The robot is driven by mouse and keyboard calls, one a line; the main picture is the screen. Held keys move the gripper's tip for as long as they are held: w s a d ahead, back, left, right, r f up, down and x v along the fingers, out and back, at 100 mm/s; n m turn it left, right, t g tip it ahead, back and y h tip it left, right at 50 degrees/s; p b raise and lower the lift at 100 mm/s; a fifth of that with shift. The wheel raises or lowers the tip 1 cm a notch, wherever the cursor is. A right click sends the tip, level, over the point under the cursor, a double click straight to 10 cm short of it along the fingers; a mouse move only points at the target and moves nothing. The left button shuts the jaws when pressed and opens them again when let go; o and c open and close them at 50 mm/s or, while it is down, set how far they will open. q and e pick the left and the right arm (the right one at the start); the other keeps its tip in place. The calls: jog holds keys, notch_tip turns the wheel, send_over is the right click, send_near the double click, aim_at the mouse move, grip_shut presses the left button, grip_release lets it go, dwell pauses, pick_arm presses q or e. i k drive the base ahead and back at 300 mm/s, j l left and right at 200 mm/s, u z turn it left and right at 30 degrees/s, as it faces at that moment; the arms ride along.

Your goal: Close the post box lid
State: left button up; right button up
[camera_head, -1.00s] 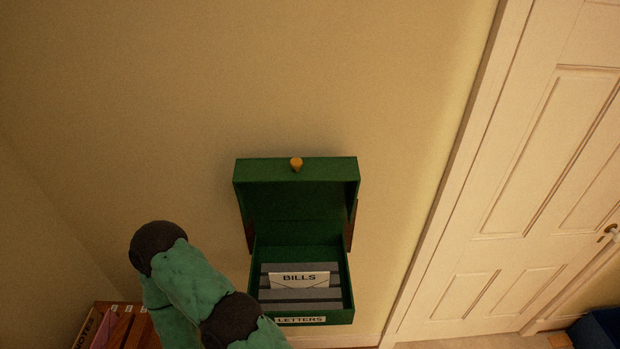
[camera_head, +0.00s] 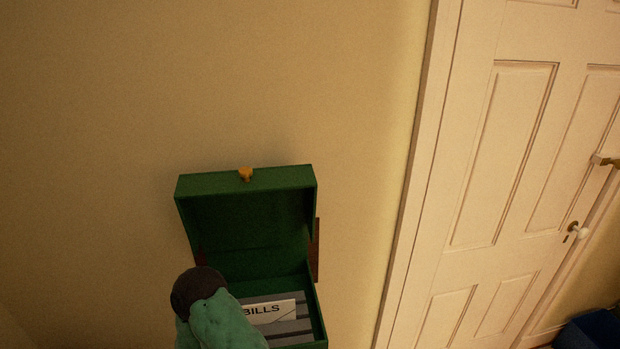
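The green post box (camera_head: 318,318) is on the wall at the lower middle of the head view. Its lid (camera_head: 250,225) stands open and upright at the back, with a yellow knob (camera_head: 246,174) at its top edge. An envelope marked BILLS (camera_head: 275,311) lies inside on grey dividers. My teal arm with a dark joint covers the front left corner of the box. Neither gripper's fingers are in view.
A white panelled door (camera_head: 500,180) with a handle and its frame stand to the right. A dark blue object (camera_head: 592,330) is at the bottom right corner. The wall (camera_head: 230,80) above the box is bare.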

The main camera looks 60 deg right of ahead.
aim_at(245, 207)
jog(key=z, duration=2.15)
jog(key=j, duration=0.1)
